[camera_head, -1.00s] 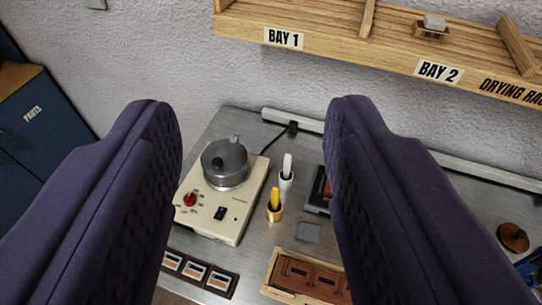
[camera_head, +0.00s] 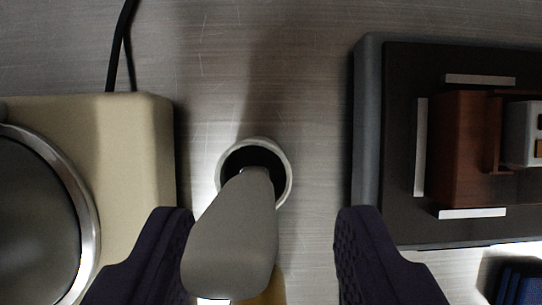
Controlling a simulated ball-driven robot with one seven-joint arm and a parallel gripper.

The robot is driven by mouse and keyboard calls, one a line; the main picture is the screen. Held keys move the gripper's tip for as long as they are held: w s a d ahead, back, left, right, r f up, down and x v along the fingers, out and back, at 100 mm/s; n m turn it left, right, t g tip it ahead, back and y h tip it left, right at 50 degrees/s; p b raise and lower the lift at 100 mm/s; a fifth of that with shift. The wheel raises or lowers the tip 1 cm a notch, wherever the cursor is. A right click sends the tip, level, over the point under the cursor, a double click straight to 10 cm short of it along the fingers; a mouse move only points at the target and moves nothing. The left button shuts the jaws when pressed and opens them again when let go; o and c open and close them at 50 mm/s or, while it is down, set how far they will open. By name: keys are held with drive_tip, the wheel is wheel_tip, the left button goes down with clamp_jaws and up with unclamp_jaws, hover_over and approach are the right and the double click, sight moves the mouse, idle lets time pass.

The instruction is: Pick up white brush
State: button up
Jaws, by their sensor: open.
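The white brush (camera_head: 235,240) stands in a white cup (camera_head: 282,190), its handle rising toward the camera and looking grey in shadow. The cup's rim and dark inside show behind the handle; the brush's lower end is hidden in the cup. My gripper (camera_head: 266,218) is open, with one purple padded finger on each side of the handle. The handle is nearer the left finger. I cannot tell whether that finger touches it.
A cream appliance (camera_head: 152,140) with a round grey pot (camera_head: 35,220) stands close on the left. A dark tray (camera_head: 400,150) holding a brown block (camera_head: 460,150) is on the right. A gold piece (camera_head: 272,292) shows below the brush. Bare metal bench lies behind the cup.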

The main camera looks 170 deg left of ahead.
sight(246, 201)
drive_tip(key=x, duration=0.4)
drive_tip(key=shift+w+a+b, duration=0.2)
drive_tip(key=shift+w+b, duration=0.05)
drive_tip(key=shift+b, duration=0.05)
drive_tip(key=shift+a+r, duration=0.1)
clamp_jaws()
